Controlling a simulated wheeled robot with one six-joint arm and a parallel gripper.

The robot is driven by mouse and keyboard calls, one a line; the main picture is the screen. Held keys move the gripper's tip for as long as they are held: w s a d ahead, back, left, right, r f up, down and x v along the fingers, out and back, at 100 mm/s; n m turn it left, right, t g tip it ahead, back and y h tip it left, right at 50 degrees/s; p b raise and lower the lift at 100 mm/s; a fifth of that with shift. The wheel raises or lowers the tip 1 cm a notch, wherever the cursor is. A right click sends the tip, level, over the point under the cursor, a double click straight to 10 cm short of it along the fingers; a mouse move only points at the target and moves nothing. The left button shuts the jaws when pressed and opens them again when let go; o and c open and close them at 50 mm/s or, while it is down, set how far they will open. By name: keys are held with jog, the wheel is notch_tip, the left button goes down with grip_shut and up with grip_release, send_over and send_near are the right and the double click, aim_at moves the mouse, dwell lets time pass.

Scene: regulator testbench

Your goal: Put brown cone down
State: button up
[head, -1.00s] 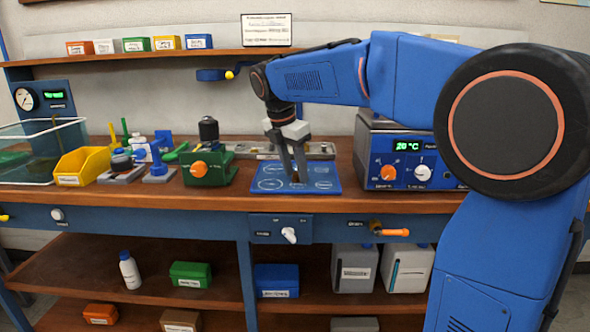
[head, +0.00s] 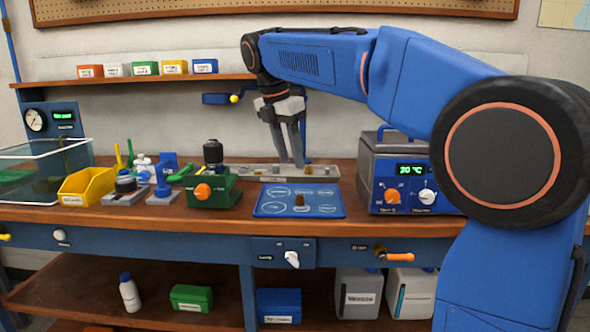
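The brown cone (head: 299,200) is small and dark brown. It stands on the blue mat (head: 270,208) with white outlines, near the mat's middle. My gripper (head: 292,164) is above and behind the cone, over the back of the bench near the grey metal strip. Its two fingers point down, and nothing shows between them. A narrow gap seems to show between the fingers. The cone is apart from the fingers.
A green device with an orange knob (head: 203,191) stands left of the mat. A blue heater box (head: 410,180) reading about 20 °C stands right. A yellow bin (head: 87,188) and a glass tank (head: 40,175) are further left. The bench front by the mat is clear.

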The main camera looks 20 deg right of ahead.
jog(key=shift+r, duration=0.15)
jog(key=shift+s, duration=0.1)
jog(key=s+d+f+m+y, duration=0.1)
jog(key=s+d+f+m, duration=0.2)
jog(key=s+m, duration=0.15)
jog(key=s+d+f+m+t, duration=0.1)
jog(key=s+d+f+m, duration=0.1)
jog(key=s+f+m, duration=0.3)
jog(key=s+d+f+m+y, duration=0.1)
jog(key=s+d+f, duration=0.15)
jog(key=s, duration=0.35)
jog(key=s+d+f+m+t, duration=0.2)
jog(key=s+f+m, duration=1.1)
jog(key=s+f, duration=0.3)
jog(key=shift+s+d+f+y, duration=0.15)
jog(key=shift+d+f+y, duration=0.25)
jog(key=shift+f, duration=0.4)
